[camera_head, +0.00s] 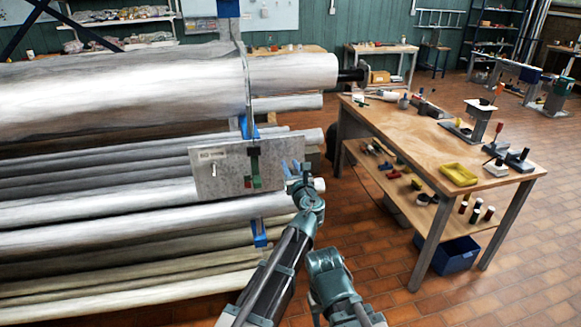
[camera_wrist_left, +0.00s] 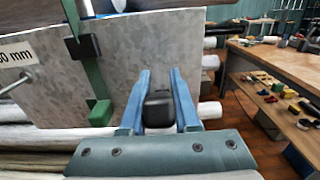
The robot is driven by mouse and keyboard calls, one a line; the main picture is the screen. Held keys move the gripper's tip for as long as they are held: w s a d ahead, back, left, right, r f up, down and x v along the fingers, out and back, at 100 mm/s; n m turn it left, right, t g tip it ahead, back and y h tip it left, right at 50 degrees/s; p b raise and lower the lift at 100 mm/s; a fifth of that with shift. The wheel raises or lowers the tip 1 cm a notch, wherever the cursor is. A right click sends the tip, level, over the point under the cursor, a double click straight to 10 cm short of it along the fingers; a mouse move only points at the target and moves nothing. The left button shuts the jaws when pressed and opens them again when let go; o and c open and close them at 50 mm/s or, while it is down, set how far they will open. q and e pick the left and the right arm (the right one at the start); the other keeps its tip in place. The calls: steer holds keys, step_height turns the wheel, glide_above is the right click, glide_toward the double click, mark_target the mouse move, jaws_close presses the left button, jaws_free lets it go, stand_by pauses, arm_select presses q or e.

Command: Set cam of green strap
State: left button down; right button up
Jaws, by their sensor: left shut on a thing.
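The green strap (camera_head: 254,165) hangs down the face of a grey metal plate (camera_head: 218,172), with a black cam buckle on it. In the left wrist view the strap (camera_wrist_left: 94,80), its black cam (camera_wrist_left: 83,47) and its green lower end (camera_wrist_left: 100,112) show at left. What this block belongs to is unclear. My right gripper does not show.
Large grey-white pipes (camera_head: 120,95) lie stacked at left, with blue straps and supports by them. A wooden workbench (camera_head: 425,130) with tools and a yellow tray (camera_head: 458,174) stands at right. A blue bin (camera_head: 447,254) is under it. Brick floor lies open between.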

arm_select(q)
steer(key=shift+r+p, duration=0.2)
steer(key=shift+p, duration=0.2)
steer(key=g+p, duration=0.1)
steer(key=p, duration=0.1)
steer(key=w+r+g+p, duration=0.1)
steer(key=p, duration=0.2)
steer(key=g+h+p, duration=0.1)
steer(key=p, duration=0.1)
steer(key=shift+w+a+r+p, duration=0.25)
steer(key=shift+w+a+p, duration=0.05)
steer(key=shift+w+p, duration=0.1)
steer(key=shift+w+f+g+p, duration=0.15)
steer(key=shift+f+g+p, duration=0.05)
steer(key=shift+g+p, duration=0.3)
steer(key=c, duration=0.6)
jaws_free()
steer(key=shift+f, duration=0.1)
steer(key=shift+c, duration=0.2)
